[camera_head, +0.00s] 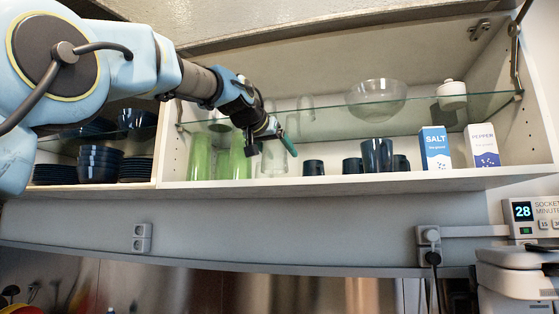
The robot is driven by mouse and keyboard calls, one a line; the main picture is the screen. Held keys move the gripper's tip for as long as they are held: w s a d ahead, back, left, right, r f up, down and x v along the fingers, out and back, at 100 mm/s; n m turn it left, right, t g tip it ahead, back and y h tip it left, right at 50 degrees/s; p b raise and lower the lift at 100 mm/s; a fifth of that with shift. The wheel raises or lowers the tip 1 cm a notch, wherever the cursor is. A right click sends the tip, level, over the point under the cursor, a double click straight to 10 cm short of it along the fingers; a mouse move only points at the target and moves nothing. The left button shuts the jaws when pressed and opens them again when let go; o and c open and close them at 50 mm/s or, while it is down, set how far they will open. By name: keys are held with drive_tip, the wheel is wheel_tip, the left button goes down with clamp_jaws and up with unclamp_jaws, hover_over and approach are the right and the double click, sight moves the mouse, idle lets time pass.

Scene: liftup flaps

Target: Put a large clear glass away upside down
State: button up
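A large clear glass (272,164) is on the bottom board of the open cabinet, just right of the green glasses. My gripper (271,146) is at its upper part, with one dark fingertip at the left and a green-tipped finger at the right. The fingers are apart; I cannot tell whether they press on the glass. Its rim is partly hidden by my gripper, so which way up it is does not show clearly. Other clear glasses (306,108) stand on the glass shelf above.
Green glasses (201,158) stand close to the left. The glass shelf (420,108) holds a clear bowl (376,97). The raised flap is overhead.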

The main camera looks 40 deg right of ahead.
sight(269, 147)
drive_tip(key=shift+f, duration=0.6)
drive_tip(key=shift+f+p, duration=0.1)
drive_tip(key=shift+p, duration=0.4)
drive_tip(key=shift+w+d+f, duration=0.1)
drive_tip(key=shift+d+f, duration=0.05)
drive_tip(key=shift+f, duration=0.15)
drive_tip(key=shift+f, duration=0.15)
drive_tip(key=o, duration=1.5)
drive_tip(key=shift+r, duration=0.2)
drive_tip(key=b+v, duration=0.5)
drive_tip(key=v, duration=0.7)
